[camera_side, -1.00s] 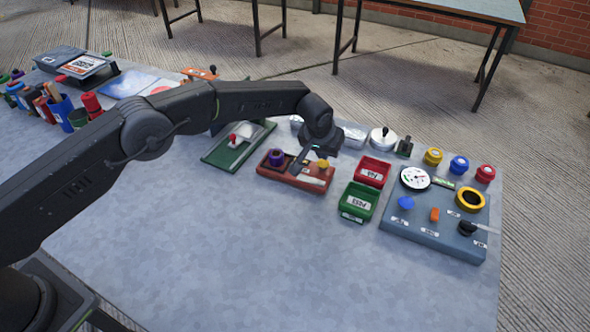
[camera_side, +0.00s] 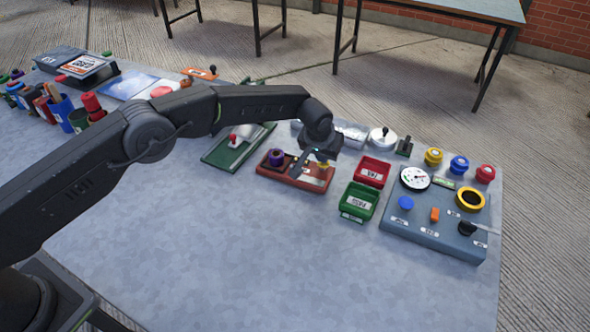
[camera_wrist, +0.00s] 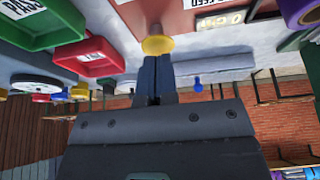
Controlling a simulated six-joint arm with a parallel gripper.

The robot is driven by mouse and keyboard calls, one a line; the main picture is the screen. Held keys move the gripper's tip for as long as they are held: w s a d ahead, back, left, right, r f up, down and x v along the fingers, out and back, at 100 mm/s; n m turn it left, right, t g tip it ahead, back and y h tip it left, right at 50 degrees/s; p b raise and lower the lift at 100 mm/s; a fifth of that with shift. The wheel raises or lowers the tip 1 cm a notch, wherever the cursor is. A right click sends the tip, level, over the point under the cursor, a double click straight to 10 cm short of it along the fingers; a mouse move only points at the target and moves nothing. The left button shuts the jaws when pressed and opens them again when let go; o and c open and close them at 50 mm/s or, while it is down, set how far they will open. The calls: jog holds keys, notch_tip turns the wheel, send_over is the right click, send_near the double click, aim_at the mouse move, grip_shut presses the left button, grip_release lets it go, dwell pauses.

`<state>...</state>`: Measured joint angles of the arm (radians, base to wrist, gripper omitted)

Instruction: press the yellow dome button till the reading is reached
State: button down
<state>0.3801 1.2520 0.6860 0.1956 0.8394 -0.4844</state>
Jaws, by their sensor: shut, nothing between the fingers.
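The yellow dome button (camera_wrist: 158,45) is on the red-brown board (camera_side: 312,184), and in the wrist view it shows right at my fingertips. My gripper (camera_wrist: 157,58) is shut and empty, its fingertips meeting the dome's edge in the picture; I cannot tell whether they press it. In the side view my gripper (camera_side: 322,160) is low over the board's right half and hides most of the dome. A dark-framed readout (camera_wrist: 222,20) stands beside the button; its figures are partly seen and not clearly legible.
A purple cylinder (camera_side: 276,157) stands at the board's left. Red (camera_side: 372,172) and green (camera_side: 358,201) bins are to its right, then a grey panel (camera_side: 430,238) with a gauge and knobs. A green board (camera_side: 225,158) lies to the left. The front table is clear.

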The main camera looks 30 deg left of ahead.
jog(key=shift+f, duration=0.95)
jog(key=shift+r, duration=3)
jog(key=shift+f, duration=1.55)
jog(key=shift+f, duration=0.35)
jog(key=shift+f, duration=0.4)
